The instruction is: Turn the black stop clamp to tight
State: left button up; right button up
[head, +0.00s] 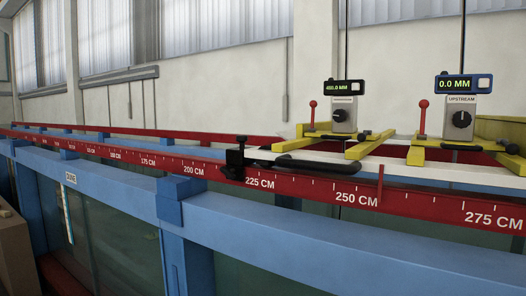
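The black stop clamp (235,160) sits on the red scale rail (310,189), between the 200 CM and 225 CM marks. It has a small knob on top and a dark body that reaches over the front face of the rail. Whether it is tight or loose cannot be told from here. Neither of my grippers is in view.
Two yellow carriages with gauges stand to the right: one display (344,87) reads 450.0 MM or similar, the other (463,84) reads 0.0 MM. Each has a red-knobbed lever. A black handle (306,163) lies right of the clamp. A blue beam (300,240) runs below the rail.

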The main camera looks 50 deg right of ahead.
aim_at(229, 173)
jog(key=z, duration=1.3)
